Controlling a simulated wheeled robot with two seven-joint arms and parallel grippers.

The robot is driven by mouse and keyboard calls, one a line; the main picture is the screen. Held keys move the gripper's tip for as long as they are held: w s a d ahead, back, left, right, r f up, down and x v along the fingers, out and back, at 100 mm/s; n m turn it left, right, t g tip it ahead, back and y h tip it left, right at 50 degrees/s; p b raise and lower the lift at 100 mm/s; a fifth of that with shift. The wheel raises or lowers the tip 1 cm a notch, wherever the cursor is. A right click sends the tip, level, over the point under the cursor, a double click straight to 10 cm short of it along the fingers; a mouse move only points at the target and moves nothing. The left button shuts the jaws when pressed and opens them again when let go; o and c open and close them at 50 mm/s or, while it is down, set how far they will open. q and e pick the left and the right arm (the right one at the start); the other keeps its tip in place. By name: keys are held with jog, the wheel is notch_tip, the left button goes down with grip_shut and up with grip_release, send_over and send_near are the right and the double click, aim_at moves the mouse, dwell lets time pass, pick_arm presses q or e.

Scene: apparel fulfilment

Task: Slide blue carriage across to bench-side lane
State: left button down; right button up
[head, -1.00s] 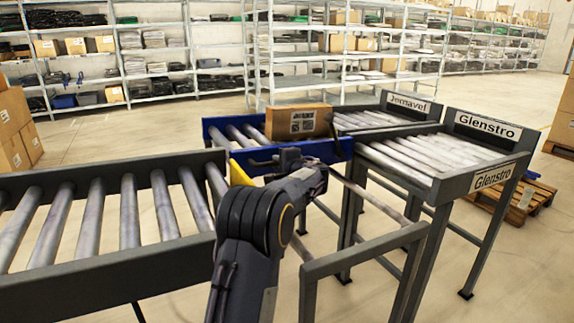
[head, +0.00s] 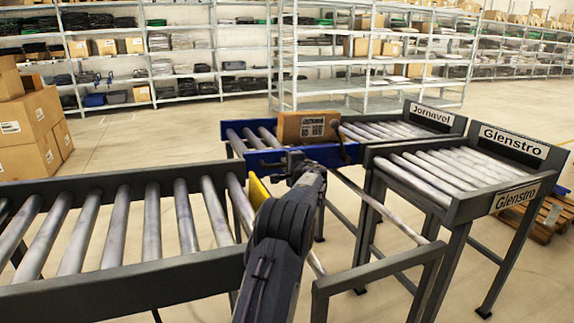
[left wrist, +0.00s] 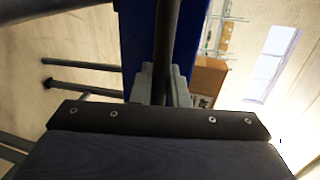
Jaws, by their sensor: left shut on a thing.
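The blue carriage (head: 335,154) is a short roller tray with blue sides. It stands level with the far lane (head: 385,128), labelled Jornavol, and a brown carton (head: 307,126) with a label sits on it. My left gripper (head: 296,160) is at the carriage's near side. In the left wrist view, its grey fingers (left wrist: 160,85) are shut around a dark upright bar (left wrist: 167,45) in front of the blue side (left wrist: 133,40). The near lane (head: 450,165), labelled Glenstro, has no carriage in front of it. My right gripper is not in view.
A dark-framed roller conveyor (head: 120,268) fills the left foreground, with a yellow piece (head: 258,190) near its end. A metal rail (head: 385,212) and a dark frame (head: 375,272) stand before the Glenstro lane. Stacked cartons (head: 28,125) stand at the left.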

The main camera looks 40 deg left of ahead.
pick_arm(q)
jog(key=shift+a+r, duration=0.1)
jog(key=shift+r, duration=0.15)
jog(key=c, duration=1.5)
grip_release()
jog(key=shift+w+a+f, duration=0.1)
jog(key=shift+a+f, duration=0.05)
jog(key=shift+f, duration=0.05)
jog(key=b+v, duration=0.1)
jog(key=v, duration=0.7)
jog(key=shift+f, duration=0.1)
